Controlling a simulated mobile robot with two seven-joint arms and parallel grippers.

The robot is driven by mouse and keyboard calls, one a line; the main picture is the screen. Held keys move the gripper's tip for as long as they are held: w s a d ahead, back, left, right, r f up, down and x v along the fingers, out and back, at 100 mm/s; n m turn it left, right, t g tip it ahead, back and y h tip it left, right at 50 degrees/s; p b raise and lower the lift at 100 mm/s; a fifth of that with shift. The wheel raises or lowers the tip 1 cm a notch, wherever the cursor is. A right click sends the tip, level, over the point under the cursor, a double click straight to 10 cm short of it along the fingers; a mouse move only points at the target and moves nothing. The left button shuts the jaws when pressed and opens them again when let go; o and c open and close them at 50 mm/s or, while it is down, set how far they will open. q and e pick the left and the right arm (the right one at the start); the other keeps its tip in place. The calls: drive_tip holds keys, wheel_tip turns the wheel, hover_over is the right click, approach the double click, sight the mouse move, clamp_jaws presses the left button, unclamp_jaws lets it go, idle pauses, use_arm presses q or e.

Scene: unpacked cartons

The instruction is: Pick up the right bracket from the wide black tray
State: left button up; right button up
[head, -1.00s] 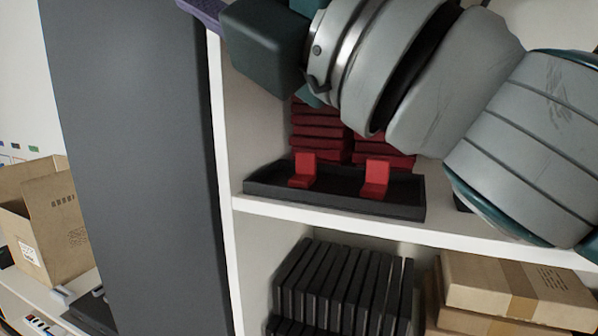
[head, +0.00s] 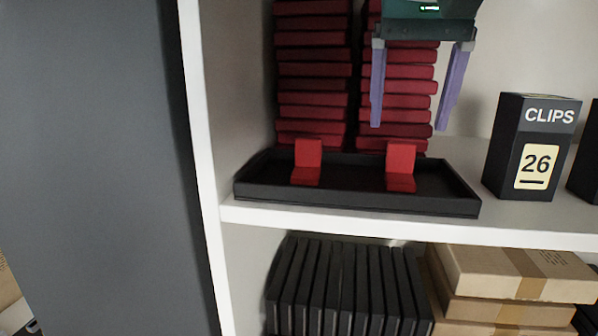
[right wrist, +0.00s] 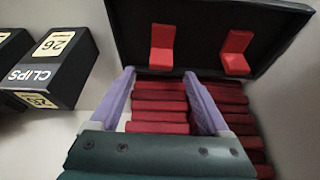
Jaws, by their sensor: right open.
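The wide black tray (head: 345,198) sits on the white shelf and holds two red L-shaped brackets. The right bracket (head: 400,166) stands in the tray's right half, its upright plate at the back. The left bracket (head: 307,162) stands to its left, apart from it. My right gripper (head: 408,126) is open and empty, with purple fingers pointing down, above the right bracket. In the right wrist view, which is turned around, the right bracket (right wrist: 162,46) is on the left, just beyond the open fingertips. My left gripper is not in view.
Two stacks of red cases (head: 312,75) stand behind the tray. A black CLIPS box (head: 530,147) stands to the right on the shelf. A white upright panel (head: 201,120) bounds the left. Black cases (head: 345,285) and cartons (head: 520,275) fill the shelf below.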

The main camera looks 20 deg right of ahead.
sight(403, 146)
drive_tip(key=b+x, duration=0.3)
drive_tip(key=x, duration=0.4)
drive_tip(key=shift+s+a+f+b, duration=0.15)
drive_tip(key=shift+b, duration=0.15)
drive_tip(key=shift+c, duration=0.2)
clamp_jaws()
